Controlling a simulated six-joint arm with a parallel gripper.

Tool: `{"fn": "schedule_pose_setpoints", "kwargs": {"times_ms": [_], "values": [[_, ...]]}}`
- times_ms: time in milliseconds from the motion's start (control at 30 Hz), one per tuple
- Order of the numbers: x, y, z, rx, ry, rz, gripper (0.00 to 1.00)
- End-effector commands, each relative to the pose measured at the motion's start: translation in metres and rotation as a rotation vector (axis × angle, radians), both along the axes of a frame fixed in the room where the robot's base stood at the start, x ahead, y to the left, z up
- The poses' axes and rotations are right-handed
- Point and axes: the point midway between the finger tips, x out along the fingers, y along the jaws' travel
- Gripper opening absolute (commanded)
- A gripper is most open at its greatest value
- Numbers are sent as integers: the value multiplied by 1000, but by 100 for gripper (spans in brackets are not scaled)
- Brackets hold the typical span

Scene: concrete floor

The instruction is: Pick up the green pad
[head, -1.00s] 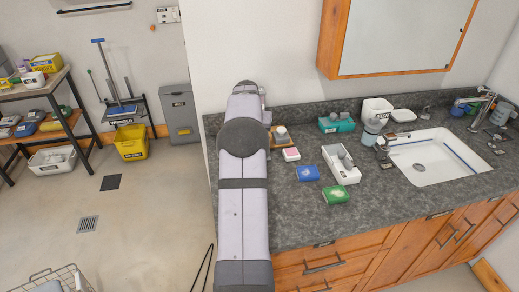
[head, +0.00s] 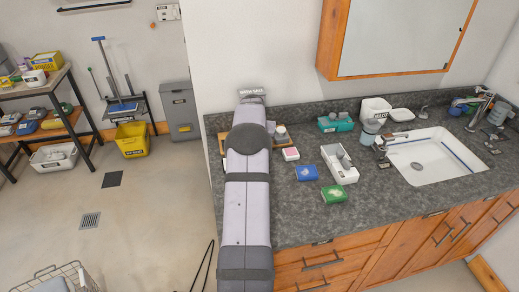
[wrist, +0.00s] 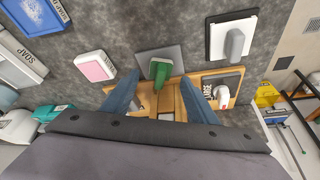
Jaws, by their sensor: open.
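The green pad (head: 335,194) lies flat on the grey stone counter in the head view, near the front edge, in front of the white soap box and right of the blue pad (head: 307,173). My gripper (wrist: 160,77) is open in the wrist view. Its bluish fingers are spread over a wooden tray, with a green-handled piece (wrist: 160,70) on a grey plate showing between them. I cannot tell how far above it they are. The green pad is not visible in the wrist view. In the head view my arm hides the gripper, which is well left of the green pad.
A pink and white pad (head: 291,154), the white soap box (head: 340,165) and a teal item (head: 336,122) stand on the counter (head: 410,195). The wooden tray (wrist: 212,82) is partly behind my arm. The sink (head: 438,157) is at right. Counter right of the green pad is clear.

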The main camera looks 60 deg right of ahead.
Motion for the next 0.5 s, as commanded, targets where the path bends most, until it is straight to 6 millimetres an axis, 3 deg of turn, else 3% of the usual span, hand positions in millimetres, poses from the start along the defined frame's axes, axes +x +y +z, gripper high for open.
{"fn": "schedule_pose_setpoints", "kwargs": {"times_ms": [200,500], "values": [[2,-7,-18,2,1,0,53],[3,-9,-24,-1,0,0,53]]}}
